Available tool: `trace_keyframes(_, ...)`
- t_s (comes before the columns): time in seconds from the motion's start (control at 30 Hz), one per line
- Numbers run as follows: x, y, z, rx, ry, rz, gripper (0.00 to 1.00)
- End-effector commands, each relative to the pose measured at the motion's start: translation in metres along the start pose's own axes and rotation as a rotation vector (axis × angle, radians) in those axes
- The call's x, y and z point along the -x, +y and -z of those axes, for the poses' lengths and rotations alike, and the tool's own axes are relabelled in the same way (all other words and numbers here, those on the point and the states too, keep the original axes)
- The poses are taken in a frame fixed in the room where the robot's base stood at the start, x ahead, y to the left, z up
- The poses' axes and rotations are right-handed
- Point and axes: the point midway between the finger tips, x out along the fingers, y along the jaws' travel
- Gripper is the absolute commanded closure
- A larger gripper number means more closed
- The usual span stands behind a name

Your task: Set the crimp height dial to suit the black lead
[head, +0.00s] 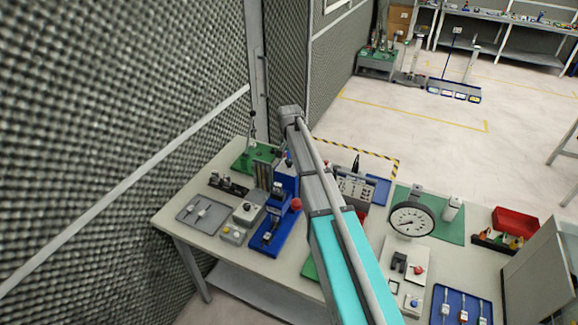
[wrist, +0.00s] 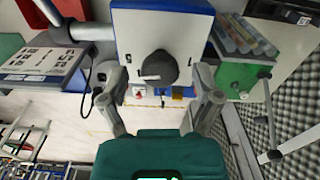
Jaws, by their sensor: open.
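In the wrist view a dark round dial (wrist: 158,68) with a raised grip bar sits on a pale panel (wrist: 135,35) with blue edges. My gripper (wrist: 160,82) is open, with one finger on each side of the dial; I cannot tell whether either touches it. In the head view the blue press (head: 280,205) stands on the bench, partly behind my arm, which hides the gripper and the dial. I cannot make out which lead is black.
A printed board (wrist: 45,62) stands left of the panel in the wrist view, and a green block (wrist: 238,77) stands to the right. In the head view a round gauge (head: 411,219) and a red bin (head: 515,221) stand on the right. A foam wall (head: 110,110) borders the bench's left.

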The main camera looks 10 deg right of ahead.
Motion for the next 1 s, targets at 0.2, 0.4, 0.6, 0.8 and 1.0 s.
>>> trace_keyframes(0.2,-0.0086,-0.0004,-0.0002,0.000,0.000,0.000,0.18)
trace_keyframes(0.4,-0.0087,-0.0006,-0.0003,0.001,0.000,0.000,0.18)
trace_keyframes(0.6,-0.0086,-0.0008,-0.0004,0.001,0.000,0.000,0.24)
trace_keyframes(0.8,-0.0086,-0.0011,-0.0006,0.001,0.000,0.000,0.61)
trace_keyframes(1.0,-0.0086,-0.0012,-0.0007,0.002,0.000,0.000,0.98)
